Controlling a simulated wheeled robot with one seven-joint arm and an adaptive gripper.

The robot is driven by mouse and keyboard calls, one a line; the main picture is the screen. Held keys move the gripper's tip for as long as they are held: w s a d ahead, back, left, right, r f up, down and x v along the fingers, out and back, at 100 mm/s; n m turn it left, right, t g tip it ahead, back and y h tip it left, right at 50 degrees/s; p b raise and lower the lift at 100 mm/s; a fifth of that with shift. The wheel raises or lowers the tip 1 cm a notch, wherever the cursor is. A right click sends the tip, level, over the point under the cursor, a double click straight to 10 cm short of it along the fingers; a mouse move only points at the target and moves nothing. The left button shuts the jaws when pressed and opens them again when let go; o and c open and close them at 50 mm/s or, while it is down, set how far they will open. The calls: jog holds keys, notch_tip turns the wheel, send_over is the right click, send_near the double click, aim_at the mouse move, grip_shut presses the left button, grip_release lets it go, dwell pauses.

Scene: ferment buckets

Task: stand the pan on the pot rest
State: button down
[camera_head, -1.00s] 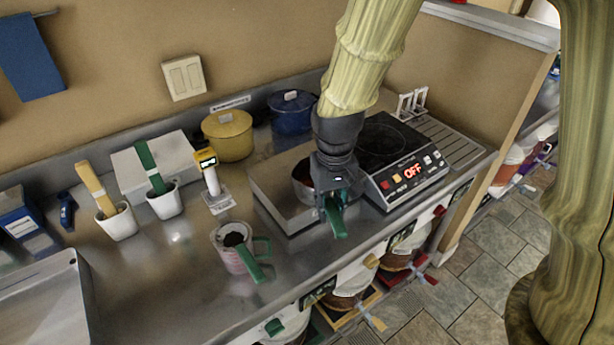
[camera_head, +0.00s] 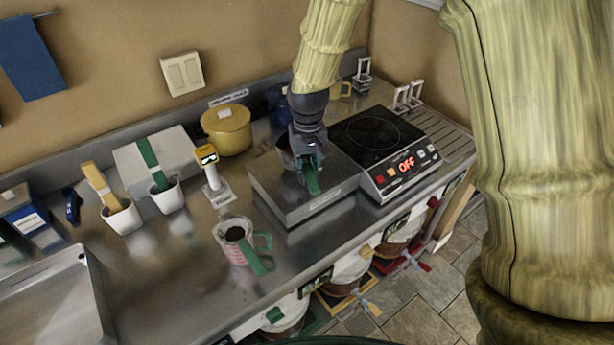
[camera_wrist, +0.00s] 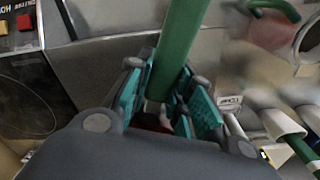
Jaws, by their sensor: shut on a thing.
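The pan (camera_head: 285,152) is a small dark pan with a green handle (camera_head: 312,180), mostly hidden behind my gripper. My gripper (camera_head: 307,162) is shut on the green handle, which also shows between the teal finger pads in the wrist view (camera_wrist: 180,45). The pot rest appears to be the low steel block (camera_head: 318,200) left of the hob. In the head view the pan overlaps the back part of this block. I cannot tell whether it touches the top or hangs above it. The pan body is mostly hidden in the wrist view.
The hob (camera_head: 372,140) reads OFF, right of the block. A yellow pot (camera_head: 228,130) and a partly hidden blue pot (camera_head: 279,100) stand behind. A pink-banded jug (camera_head: 232,243) with green handle stands front left. White tubs (camera_head: 167,198) hold tools.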

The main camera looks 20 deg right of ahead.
jog(key=shift+f+p, duration=0.85)
jog(key=shift+f, duration=0.8)
jog(key=shift+f, duration=0.15)
jog(key=c, duration=1.3)
grip_release()
jog(key=shift+s, duration=0.1)
jog(key=shift+r+b, duration=2.15)
jog(key=shift+r, duration=4.05)
